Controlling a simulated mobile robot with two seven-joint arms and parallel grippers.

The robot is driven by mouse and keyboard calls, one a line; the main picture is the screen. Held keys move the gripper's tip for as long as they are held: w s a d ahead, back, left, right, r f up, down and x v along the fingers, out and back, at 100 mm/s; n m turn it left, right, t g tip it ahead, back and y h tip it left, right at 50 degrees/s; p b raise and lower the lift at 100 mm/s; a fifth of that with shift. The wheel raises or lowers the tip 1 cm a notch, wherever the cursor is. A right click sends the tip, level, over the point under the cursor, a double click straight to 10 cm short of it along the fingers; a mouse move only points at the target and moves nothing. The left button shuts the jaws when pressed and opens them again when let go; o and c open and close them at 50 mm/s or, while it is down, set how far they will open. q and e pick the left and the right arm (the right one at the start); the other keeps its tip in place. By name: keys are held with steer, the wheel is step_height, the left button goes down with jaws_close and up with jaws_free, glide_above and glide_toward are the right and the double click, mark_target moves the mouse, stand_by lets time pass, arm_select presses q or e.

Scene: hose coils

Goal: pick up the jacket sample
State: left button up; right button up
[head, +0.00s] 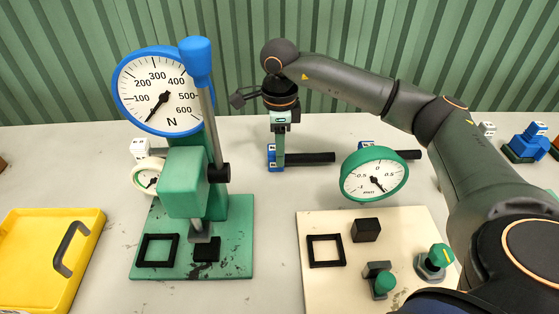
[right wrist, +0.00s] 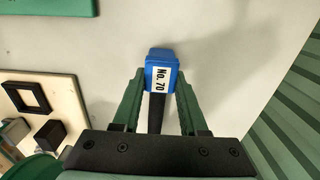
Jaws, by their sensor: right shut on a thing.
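The sample in my right gripper has a blue end block (right wrist: 162,55) with a white label reading "No. 70", and a black rod (head: 312,158) that reaches right in the head view. I take it to be the jacket sample. My right gripper (head: 277,160) points down behind the two gauges, its fingers shut on the sample's blue end. In the right wrist view the green fingertips (right wrist: 161,80) sit on either side of the blue block. The sample is at or just above the table; I cannot tell which. My left gripper is not in view.
A similar blue-ended black piece (head: 410,154) lies to the right, partly behind the green-rimmed gauge (head: 374,172). A tall blue-rimmed gauge stand (head: 186,190) is at left front, beside a yellow tray (head: 30,250). A cream board (head: 325,285) carries fixtures.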

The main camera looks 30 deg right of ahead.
jaws_close()
steer(key=shift+r, duration=0.1)
stand_by(0.3)
